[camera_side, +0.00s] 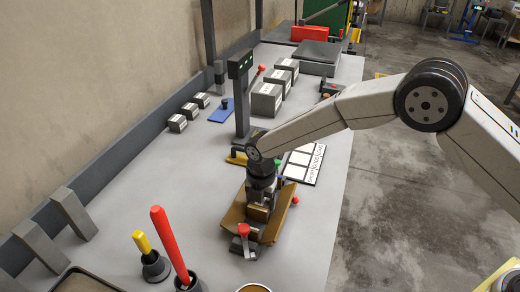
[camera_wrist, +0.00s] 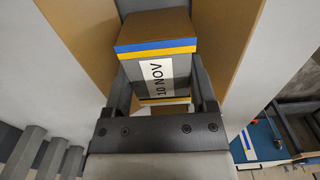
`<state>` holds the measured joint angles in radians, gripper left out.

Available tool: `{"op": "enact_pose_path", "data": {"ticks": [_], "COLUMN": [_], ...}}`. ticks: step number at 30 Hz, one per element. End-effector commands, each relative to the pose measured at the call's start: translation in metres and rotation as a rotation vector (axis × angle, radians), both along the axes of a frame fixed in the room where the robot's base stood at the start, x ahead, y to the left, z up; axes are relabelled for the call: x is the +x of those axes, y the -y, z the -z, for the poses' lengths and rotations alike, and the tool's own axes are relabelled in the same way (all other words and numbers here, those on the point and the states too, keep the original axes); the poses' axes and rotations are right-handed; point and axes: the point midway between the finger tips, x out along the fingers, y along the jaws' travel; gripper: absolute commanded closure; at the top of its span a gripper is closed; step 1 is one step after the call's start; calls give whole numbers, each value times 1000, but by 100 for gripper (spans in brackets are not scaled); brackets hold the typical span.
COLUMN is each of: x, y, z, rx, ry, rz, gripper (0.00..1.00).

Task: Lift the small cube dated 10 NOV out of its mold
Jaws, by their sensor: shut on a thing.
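The small cube (camera_wrist: 145,72) is a grey block with a white label reading 10 NOV, seen in the wrist view. Blue and yellow bands and a tan face lie at its far end. My gripper (camera_wrist: 162,88) is shut on it, one finger on each side. The tan mold (camera_wrist: 88,30) has panels spread to the left and right of the cube. In the side view the mold (camera_side: 233,217) stands on the grey bench with its sides splayed, and my gripper (camera_side: 260,198) points down into it. The cube's lower part is hidden, so I cannot tell whether it touches the mold.
A red-knobbed clamp (camera_side: 243,231) is at the mold's front. Behind stand a post with a display (camera_side: 240,95) and a white gridded card (camera_side: 304,164). Small labelled cubes (camera_side: 178,123) and larger ones (camera_side: 266,101) sit farther back. Red (camera_side: 170,243) and yellow (camera_side: 142,242) handled tools stand front left.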

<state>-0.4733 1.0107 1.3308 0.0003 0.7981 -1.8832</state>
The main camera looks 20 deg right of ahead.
Motion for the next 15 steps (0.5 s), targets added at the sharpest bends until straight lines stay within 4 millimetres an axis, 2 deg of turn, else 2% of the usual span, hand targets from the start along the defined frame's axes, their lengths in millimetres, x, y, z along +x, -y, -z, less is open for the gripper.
{"op": "enact_pose_path", "data": {"ticks": [15], "x": [1], "y": [0], "z": [-11], "rx": [1], "ry": [3], "rz": [0], "gripper": [100]}}
